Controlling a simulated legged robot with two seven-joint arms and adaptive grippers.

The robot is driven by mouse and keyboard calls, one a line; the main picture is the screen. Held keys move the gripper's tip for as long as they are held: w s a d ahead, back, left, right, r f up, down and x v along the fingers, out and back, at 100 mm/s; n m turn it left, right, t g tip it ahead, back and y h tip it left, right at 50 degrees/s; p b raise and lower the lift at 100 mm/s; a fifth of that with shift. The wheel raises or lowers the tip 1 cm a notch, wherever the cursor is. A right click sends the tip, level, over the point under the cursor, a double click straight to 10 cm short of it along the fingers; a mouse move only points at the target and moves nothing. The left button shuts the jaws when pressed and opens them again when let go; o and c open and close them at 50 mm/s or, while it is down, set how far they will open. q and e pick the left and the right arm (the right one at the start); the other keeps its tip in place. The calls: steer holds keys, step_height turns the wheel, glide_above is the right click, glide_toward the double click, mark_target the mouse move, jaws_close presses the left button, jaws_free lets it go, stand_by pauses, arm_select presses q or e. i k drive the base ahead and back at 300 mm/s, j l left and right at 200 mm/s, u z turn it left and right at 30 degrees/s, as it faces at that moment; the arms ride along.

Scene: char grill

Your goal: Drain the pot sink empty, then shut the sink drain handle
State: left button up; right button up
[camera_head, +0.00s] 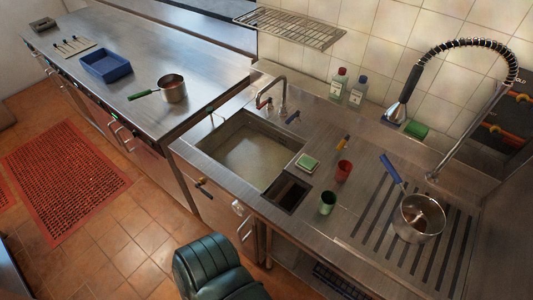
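The pot sink (228,119) is a rectangular steel basin in the counter at the middle of the view. Its inside looks dull brown, like murky water, but the level and the drain opening cannot be made out. A curved faucet (272,87) stands behind the basin. Neither of my grippers is in view.
A small dark basin (285,192), a green sponge (307,162), a red cup (343,171) and a green cup (327,202) are right of the sink. A blue-handled pot (418,217) stands on the ribbed drainboard.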

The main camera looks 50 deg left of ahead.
mark_target(198, 185)
steer(key=u, duration=2.6)
